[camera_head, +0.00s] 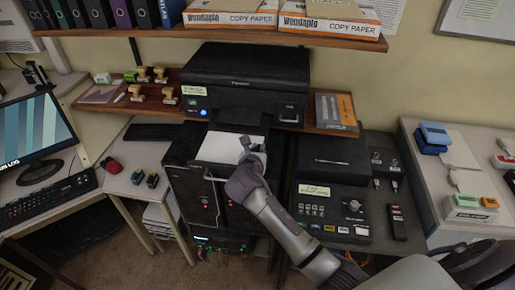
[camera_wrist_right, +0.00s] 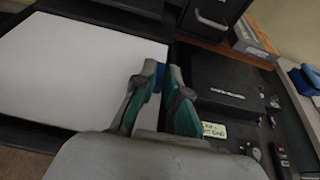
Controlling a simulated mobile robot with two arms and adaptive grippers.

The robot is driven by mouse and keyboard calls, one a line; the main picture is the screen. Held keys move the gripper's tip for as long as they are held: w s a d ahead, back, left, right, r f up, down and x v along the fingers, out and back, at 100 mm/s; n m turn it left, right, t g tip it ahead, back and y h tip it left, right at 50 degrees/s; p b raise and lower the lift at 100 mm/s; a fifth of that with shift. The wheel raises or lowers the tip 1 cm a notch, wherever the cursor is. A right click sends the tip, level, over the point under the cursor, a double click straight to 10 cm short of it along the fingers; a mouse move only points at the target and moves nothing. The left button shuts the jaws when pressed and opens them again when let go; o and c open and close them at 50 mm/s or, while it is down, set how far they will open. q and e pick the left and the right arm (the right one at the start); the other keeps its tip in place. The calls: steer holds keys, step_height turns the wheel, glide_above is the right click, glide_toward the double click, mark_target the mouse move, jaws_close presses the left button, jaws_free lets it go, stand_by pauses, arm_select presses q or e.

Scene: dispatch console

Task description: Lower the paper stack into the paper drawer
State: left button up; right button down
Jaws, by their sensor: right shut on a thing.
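The white paper stack (camera_head: 228,147) lies flat in front of the black printer (camera_head: 240,68), over the black cabinet. It also shows large at the left of the right wrist view (camera_wrist_right: 75,70). My right gripper (camera_head: 252,147) is at the stack's right edge, its fingers closed on that edge; the fingertips also show in the wrist view (camera_wrist_right: 164,70). Dark surfaces that look like the paper drawer (camera_head: 188,146) border the stack. I cannot tell whether the stack rests on the drawer floor or is held above it. My left gripper is not in view.
A black console unit (camera_head: 335,160) with knobs stands to the right. A wooden shelf with copy paper boxes (camera_head: 330,18) hangs above. Wooden stamps (camera_head: 160,75) sit left of the printer. A monitor (camera_head: 38,132) and keyboard stand at far left.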

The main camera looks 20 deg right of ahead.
stand_by(0.3)
steer(key=c, duration=1.1)
jaws_free()
steer(key=shift+c, duration=0.2)
steer(key=shift+s, duration=0.1)
steer(key=v, duration=1.2)
